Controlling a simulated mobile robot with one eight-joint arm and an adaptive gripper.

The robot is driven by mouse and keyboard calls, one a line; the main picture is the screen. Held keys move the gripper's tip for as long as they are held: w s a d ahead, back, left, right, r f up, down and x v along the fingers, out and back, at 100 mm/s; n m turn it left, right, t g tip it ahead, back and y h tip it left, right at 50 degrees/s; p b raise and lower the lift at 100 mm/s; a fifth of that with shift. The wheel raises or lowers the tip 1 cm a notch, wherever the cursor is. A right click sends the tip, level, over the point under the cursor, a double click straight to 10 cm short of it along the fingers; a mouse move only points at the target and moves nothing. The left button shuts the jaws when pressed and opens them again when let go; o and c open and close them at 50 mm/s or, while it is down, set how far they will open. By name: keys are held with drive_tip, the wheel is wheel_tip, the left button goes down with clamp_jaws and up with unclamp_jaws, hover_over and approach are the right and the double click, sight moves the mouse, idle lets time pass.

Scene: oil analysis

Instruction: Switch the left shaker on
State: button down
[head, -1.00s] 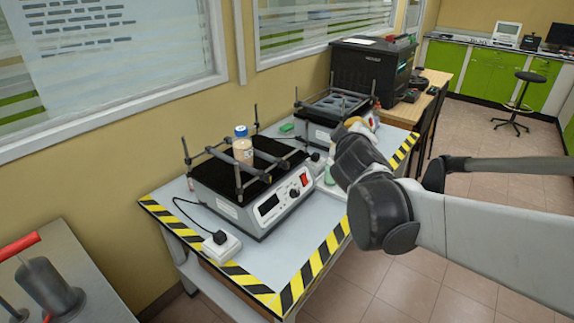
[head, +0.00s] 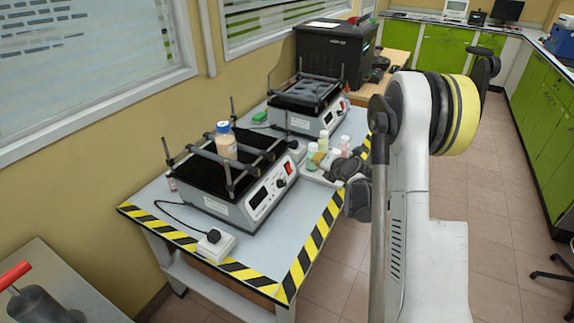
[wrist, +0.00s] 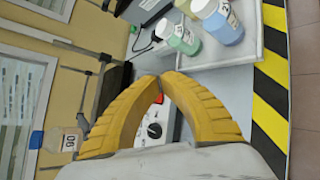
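The left shaker (head: 240,208) is a light box with a black platform, bars, a display and a knob (head: 281,182). Its red switch (head: 289,168) is on the front panel; I cannot tell its position. A blue-capped bottle (head: 227,147) stands on the platform. In the wrist view, my gripper (wrist: 163,77) has its yellow fingers bowed with the tips together, holding nothing. The red switch (wrist: 160,98) and knob (wrist: 154,130) show between the fingers. I cannot tell whether the fingers touch the panel. In the head view the fingertips are not clear among the bottles.
A tray (wrist: 240,68) with several small bottles (wrist: 225,22) lies right beside my gripper. A second shaker (head: 308,120) stands behind, and a black machine (head: 325,55) farther back. A white power socket (head: 215,245) and cable are at the table's front left.

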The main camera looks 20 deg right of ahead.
sight(289, 168)
drive_tip(key=shift+s+d+f+g, duration=0.1)
drive_tip(key=shift+d+f+g, duration=0.05)
drive_tip(key=shift+f, duration=0.25)
drive_tip(key=shift+s+d+f+g, duration=0.1)
drive_tip(key=shift+d+f+g, duration=0.05)
drive_tip(key=shift+f, duration=0.25)
drive_tip(key=shift+w+a+f+b, duration=0.25)
drive_tip(key=shift+w+a+f, duration=0.25)
drive_tip(key=shift+w+a, duration=0.5)
drive_tip(key=shift+w+a+f+b, duration=0.25)
drive_tip(key=shift+w+a+f, duration=0.4)
drive_tip(key=shift+w, duration=0.5)
drive_tip(key=shift+w+a+f+b, duration=0.25)
drive_tip(key=shift+w+a+f, duration=0.15)
drive_tip(key=shift+w+a, duration=0.6)
drive_tip(key=shift+w+f, duration=0.1)
drive_tip(key=shift+w, duration=0.1)
drive_tip(key=shift+w+a+b, duration=0.1)
drive_tip(key=shift+w+b, duration=0.15)
drive_tip(key=shift+b, duration=0.05)
